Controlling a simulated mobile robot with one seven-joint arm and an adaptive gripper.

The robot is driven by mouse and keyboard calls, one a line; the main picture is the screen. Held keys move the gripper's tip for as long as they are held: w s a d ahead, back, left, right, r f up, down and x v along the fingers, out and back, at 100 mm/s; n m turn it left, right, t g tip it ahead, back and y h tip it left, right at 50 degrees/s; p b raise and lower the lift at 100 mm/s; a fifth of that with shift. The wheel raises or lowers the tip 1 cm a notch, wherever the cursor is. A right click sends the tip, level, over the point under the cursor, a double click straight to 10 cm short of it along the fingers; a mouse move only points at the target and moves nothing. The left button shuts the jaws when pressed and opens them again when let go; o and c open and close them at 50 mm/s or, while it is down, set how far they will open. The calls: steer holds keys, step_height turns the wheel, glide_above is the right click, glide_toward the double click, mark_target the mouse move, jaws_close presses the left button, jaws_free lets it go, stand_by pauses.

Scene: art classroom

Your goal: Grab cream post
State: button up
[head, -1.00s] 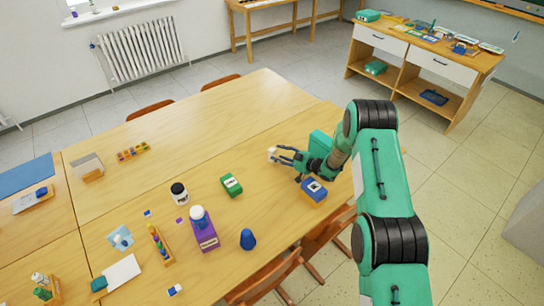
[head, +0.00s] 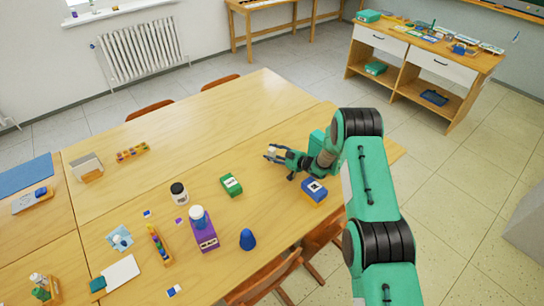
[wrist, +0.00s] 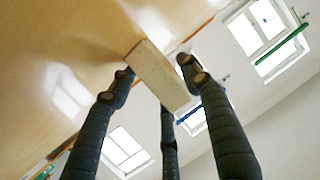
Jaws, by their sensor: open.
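The cream post (wrist: 157,75) is a pale, square-edged block standing in the middle of the wrist view, between the fingers of my gripper (wrist: 155,68). The fingers are spread, with one on each side of the post and a third below it in the picture; I cannot tell whether any touches it. In the head view my gripper (head: 274,154) reaches left over the wooden table, and the post is a small pale patch (head: 271,150) at the fingertips, partly hidden by them.
A blue-and-yellow box (head: 314,190) stands close below my gripper. A green box (head: 231,185) and a blue cone (head: 248,239) stand to the left, with a purple box (head: 205,232) beyond. The table (head: 235,120) behind my gripper is clear.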

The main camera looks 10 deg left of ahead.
steer(key=c, duration=1)
steer(key=shift+r, duration=0.1)
steer(key=shift+c, duration=0.2)
steer(key=shift+r+p, duration=0.65)
steer(key=shift+r, duration=4.25)
